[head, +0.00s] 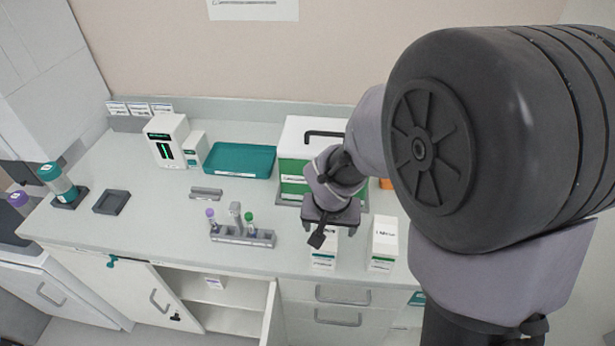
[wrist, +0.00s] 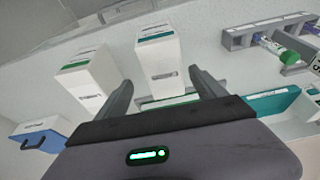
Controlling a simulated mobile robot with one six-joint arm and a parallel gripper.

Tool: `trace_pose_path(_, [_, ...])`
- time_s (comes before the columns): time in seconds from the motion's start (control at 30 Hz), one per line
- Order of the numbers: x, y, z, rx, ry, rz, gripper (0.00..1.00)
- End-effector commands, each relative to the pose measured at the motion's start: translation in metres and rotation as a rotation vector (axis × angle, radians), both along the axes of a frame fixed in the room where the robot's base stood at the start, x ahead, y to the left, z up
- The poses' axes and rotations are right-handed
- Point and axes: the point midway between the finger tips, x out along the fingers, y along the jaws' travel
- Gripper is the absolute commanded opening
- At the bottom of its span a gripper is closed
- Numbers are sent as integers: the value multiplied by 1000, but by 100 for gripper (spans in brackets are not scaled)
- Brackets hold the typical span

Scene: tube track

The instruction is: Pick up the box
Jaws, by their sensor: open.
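One white box (wrist: 157,60) appears beyond and between the fingertips. The other white box (wrist: 88,76) is to the left, outside the fingers. I cannot tell whether a finger touches either box.
A grey rack (head: 243,238) with capped tubes stands left of the boxes. A larger green-and-white case (head: 293,167) with a dark handle is behind my gripper. A teal tray (head: 240,160) lies further left. The bench's left front is mostly clear; a cabinet door (head: 270,315) hangs open below.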

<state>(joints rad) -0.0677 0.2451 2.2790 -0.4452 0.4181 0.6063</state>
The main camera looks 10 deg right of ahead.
Motion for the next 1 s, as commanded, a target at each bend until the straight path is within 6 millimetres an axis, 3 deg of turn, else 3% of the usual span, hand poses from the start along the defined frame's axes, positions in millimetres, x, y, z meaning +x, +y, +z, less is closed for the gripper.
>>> trace_pose_path(0.4, [20, 1, -65, 0, 0, -1, 80])
trace_pose_path(1.0, [21, 1, -68, 1, -1, -1, 80])
